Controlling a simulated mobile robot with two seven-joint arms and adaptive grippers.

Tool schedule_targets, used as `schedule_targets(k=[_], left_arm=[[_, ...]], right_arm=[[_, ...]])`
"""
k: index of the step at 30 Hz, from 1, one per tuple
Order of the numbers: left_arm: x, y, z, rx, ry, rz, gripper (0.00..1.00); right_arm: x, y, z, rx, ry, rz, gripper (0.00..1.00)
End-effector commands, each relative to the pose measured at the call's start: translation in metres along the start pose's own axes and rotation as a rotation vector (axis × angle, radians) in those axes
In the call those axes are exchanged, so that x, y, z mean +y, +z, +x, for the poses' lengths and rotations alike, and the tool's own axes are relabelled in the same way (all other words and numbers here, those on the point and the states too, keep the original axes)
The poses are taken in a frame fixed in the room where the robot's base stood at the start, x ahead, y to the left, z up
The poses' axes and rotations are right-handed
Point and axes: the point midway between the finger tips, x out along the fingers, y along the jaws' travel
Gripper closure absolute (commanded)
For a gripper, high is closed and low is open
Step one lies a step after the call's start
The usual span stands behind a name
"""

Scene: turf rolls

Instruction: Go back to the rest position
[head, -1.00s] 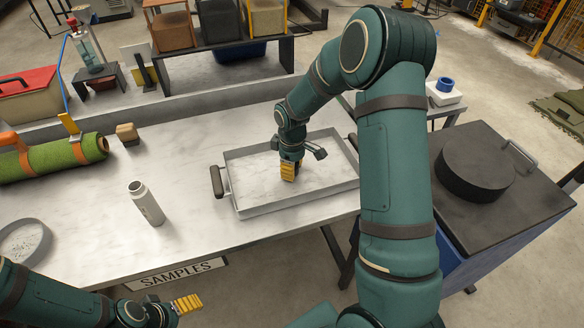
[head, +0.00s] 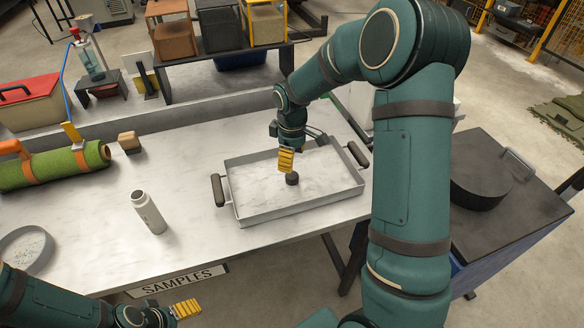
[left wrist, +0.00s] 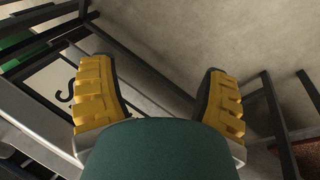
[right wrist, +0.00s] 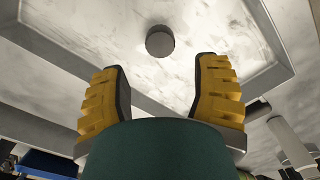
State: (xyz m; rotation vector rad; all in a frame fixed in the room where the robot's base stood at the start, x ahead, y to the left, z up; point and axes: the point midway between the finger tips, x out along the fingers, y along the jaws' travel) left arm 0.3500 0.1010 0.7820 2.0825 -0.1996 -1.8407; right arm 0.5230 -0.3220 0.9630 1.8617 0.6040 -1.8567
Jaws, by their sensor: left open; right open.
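My right gripper (head: 286,160) is over the grey metal tray (head: 236,213), above a small dark round piece (head: 292,179) that lies on the tray floor. In the right wrist view the yellow fingers (right wrist: 160,95) stand wide apart with nothing between them, and the dark round piece (right wrist: 160,41) shows beyond the tips, apart from them. My left gripper (head: 187,308) is low at the front edge of the table, near the SAMPLES sign (head: 178,280). In the left wrist view its fingers (left wrist: 160,95) are apart and empty.
A white bottle (head: 149,213) stands left of the tray. A green turf roll (head: 55,166) with orange straps and a tan block (head: 129,142) lie farther left. A round dish (head: 27,250) is at the front left. A dark-topped blue cart (head: 500,225) stands right of the table.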

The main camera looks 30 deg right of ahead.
Motion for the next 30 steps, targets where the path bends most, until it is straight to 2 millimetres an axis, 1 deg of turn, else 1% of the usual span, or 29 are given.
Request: schedule_targets(k=[1, 3, 6, 10, 15, 18, 20, 22, 27, 30], left_arm=[[0.001, -0.001, -0.003, 0.002, 0.0, -0.001, 0.24], [0.001, -0.002, -0.004, 0.003, 0.0, -0.001, 0.24], [0.002, -0.003, -0.005, 0.005, -0.001, -0.002, 0.24], [0.002, -0.003, -0.006, 0.007, -0.001, -0.002, 0.24], [0.002, -0.003, -0.006, 0.007, -0.001, -0.002, 0.24], [0.004, -0.004, -0.011, 0.008, -0.001, -0.003, 0.24], [0.007, -0.005, -0.019, 0.01, 0.0, -0.003, 0.24], [0.012, -0.008, -0.033, 0.014, 0.001, -0.005, 0.24], [0.027, -0.018, -0.077, 0.031, 0.005, -0.008, 0.24], [0.034, -0.023, -0.099, 0.038, 0.007, -0.01, 0.24]], right_arm=[[0.0, 0.0, -0.011, 0.001, 0.001, 0.0, 0.38], [0.0, 0.0, -0.022, 0.001, 0.001, 0.0, 0.38], [0.0, 0.0, -0.033, 0.0, 0.0, 0.0, 0.38], [0.0, 0.0, -0.041, 0.0, -0.001, 0.0, 0.38], [0.0, 0.0, -0.043, -0.001, -0.001, 0.0, 0.38], [0.0, 0.0, -0.048, -0.001, -0.002, 0.0, 0.38], [0.0, 0.0, -0.056, -0.001, -0.001, 0.0, 0.38], [0.0, 0.0, -0.07, -0.001, -0.001, 0.0, 0.38], [0.0, 0.0, -0.114, -0.001, -0.001, 0.0, 0.38], [0.0, 0.0, -0.135, -0.001, -0.001, 0.0, 0.38]])
